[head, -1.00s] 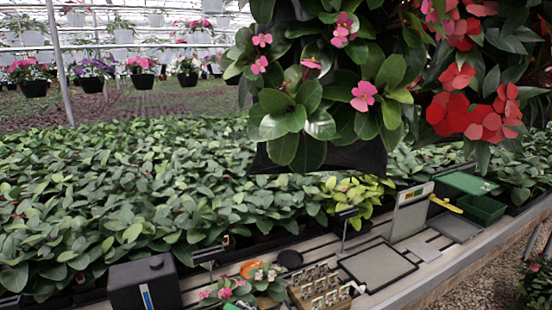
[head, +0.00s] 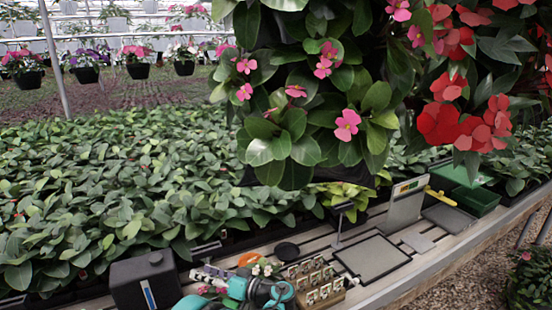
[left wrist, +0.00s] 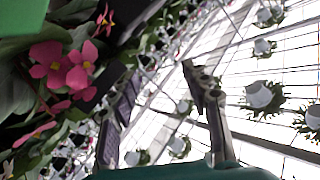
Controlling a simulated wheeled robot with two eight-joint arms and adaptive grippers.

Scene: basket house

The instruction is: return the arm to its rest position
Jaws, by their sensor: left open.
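My left arm (head: 262,290), with teal and grey links, shows at the bottom middle of the head view, above the bench's front part. My left gripper (head: 208,276) is at its left end, small and partly merged with the pink flowers behind it. It is open, and I see nothing held in it. In the left wrist view a grey finger (left wrist: 208,95) stands out against the bright roof, with pink flowers and leaves at the left. My right gripper does not show.
Hanging plants with pink flowers (head: 347,125) and red flowers (head: 438,120) fill the upper right, close by. The bench holds a black box (head: 145,280), a wooden rack (head: 318,285), a grey tray (head: 372,258), an upright panel (head: 405,205) and a green bin (head: 476,198). Dense leafy plants lie behind.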

